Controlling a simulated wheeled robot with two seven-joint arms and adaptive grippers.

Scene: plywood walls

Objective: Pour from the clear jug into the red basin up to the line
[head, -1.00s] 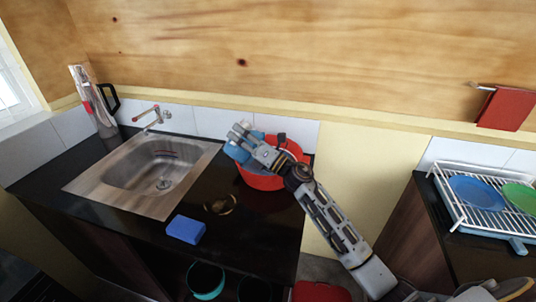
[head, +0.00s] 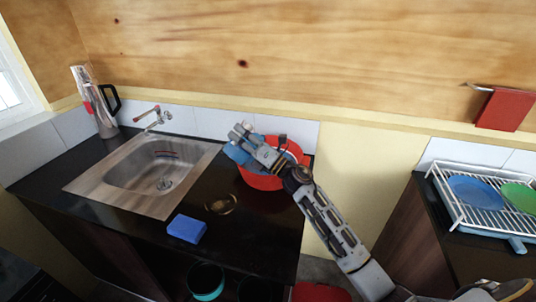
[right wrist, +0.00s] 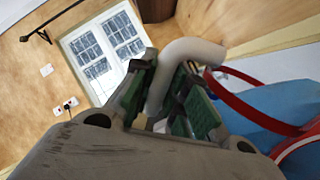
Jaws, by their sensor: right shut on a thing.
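The red basin (head: 262,182) stands on the dark counter right of the sink, partly hidden by my right arm. My right gripper (head: 239,133) is over the basin's left side, shut on a white curved handle (right wrist: 192,50), which shows between its green pads in the right wrist view. A bluish body (head: 239,155), apparently the jug, hangs at the gripper over the basin's left rim and looks tilted. In the right wrist view a blue surface (right wrist: 290,105) shows beside red bands. The pour stream, the basin's line and its level cannot be made out. My left gripper is out of view.
The steel sink (head: 150,170) and tap (head: 152,117) are to the left, with a tall silver flask (head: 100,105) behind. A blue sponge (head: 187,228) lies at the counter's front edge. A dish rack (head: 458,222) with plates stands on the right counter, across a gap.

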